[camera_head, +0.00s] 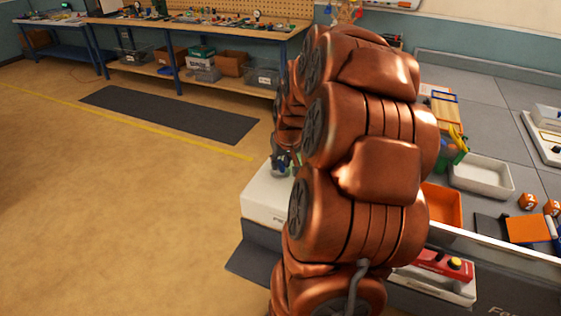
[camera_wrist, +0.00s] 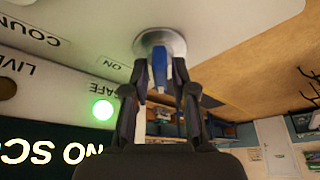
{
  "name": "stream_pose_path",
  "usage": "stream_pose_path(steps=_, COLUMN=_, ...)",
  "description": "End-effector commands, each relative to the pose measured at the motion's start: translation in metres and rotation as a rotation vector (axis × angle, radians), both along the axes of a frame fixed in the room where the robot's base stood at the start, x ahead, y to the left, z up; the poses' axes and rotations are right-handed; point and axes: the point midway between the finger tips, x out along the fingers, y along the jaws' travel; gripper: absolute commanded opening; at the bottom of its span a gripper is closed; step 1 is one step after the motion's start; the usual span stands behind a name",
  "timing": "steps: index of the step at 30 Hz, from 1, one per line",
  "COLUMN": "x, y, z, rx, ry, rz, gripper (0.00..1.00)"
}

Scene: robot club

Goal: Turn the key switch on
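The key switch (camera_wrist: 146,41) is a round silver collar on a white panel, in the wrist view's upper middle. Its blue key (camera_wrist: 159,72) stands out of the collar, between the fingers of my gripper (camera_wrist: 160,78). An "ON" label is printed beside the collar, to the left. The lamp by "SAFE" (camera_wrist: 102,111) glows green; the lamp by "LIVE" (camera_wrist: 7,88) is unlit. In the head view, my arm hides most of the white box (camera_head: 264,196) and the switch.
A grey table holds a white tray (camera_head: 482,176), an orange bin (camera_head: 441,205) and orange blocks (camera_head: 528,201) to the right of my arm. A red device (camera_head: 440,266) sits at the front.

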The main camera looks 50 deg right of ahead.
Motion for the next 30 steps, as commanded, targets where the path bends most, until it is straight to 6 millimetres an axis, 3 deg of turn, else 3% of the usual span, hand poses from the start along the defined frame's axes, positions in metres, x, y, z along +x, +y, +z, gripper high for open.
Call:
stream_pose_path(steps=6, x=0.0, y=-0.0001, z=0.0, rx=0.0, ry=0.0, rz=0.0, gripper=0.0)
stream_pose_path(steps=20, x=0.0001, y=0.0006, z=-0.0017, rx=-0.001, ry=0.002, rz=-0.025, gripper=0.0)
stream_pose_path(steps=30, x=0.0005, y=0.0006, z=-0.0061, rx=-0.005, ry=0.003, rz=-0.225, gripper=0.0)
